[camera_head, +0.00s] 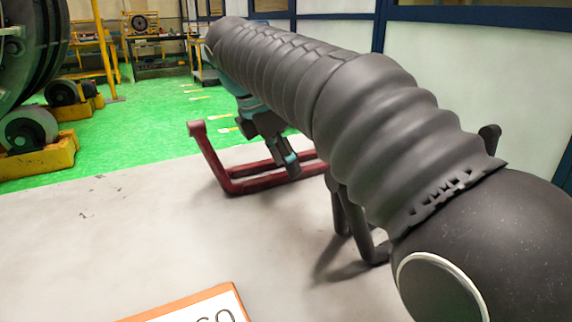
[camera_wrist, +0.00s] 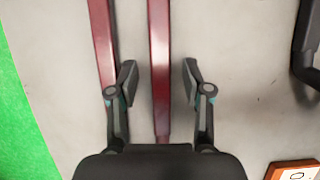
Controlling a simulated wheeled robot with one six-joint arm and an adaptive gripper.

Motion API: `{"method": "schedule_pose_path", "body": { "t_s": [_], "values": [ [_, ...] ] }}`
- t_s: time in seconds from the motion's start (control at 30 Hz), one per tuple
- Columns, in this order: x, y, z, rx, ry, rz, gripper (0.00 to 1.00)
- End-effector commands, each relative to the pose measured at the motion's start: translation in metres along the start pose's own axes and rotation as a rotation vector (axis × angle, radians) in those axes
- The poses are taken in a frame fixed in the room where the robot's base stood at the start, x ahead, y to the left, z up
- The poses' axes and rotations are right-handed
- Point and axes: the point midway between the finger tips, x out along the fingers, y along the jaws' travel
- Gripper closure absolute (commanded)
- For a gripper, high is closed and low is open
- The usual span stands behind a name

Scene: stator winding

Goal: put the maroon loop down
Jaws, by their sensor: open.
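The maroon loop (camera_head: 213,163) appears to rest on the grey surface, with one bent end raised at its left; part of it is hidden behind my arm. In the wrist view two of its long bars run side by side, and the nearer-centre bar of the maroon loop (camera_wrist: 160,60) passes between my fingers. My gripper (camera_wrist: 159,76) is open, with visible gaps on both sides of that bar. One finger sits between the two bars, the other to the right of both. In the head view my gripper (camera_head: 289,168) is low at the loop's long bars.
A black loop (camera_head: 350,222) stands to the right, partly behind my arm; it also shows at the wrist view's right edge (camera_wrist: 304,45). An orange-framed sign (camera_head: 190,308) lies at the front. The surface's left part is clear. Green floor (camera_head: 130,135) and machinery lie beyond.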

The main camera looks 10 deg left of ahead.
Motion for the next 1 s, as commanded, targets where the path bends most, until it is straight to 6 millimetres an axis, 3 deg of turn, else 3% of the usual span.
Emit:
{"method": "schedule_pose_path", "body": {
  "t_s": [0.3,0.5,1.0],
  "values": [
    [-0.068,0.001,0.001,-0.001,0.000,0.003,0.50],
    [-0.095,0.001,0.001,-0.001,-0.001,0.001,0.50],
    [-0.105,0.000,0.000,0.000,0.000,-0.001,0.50]
  ]
}}
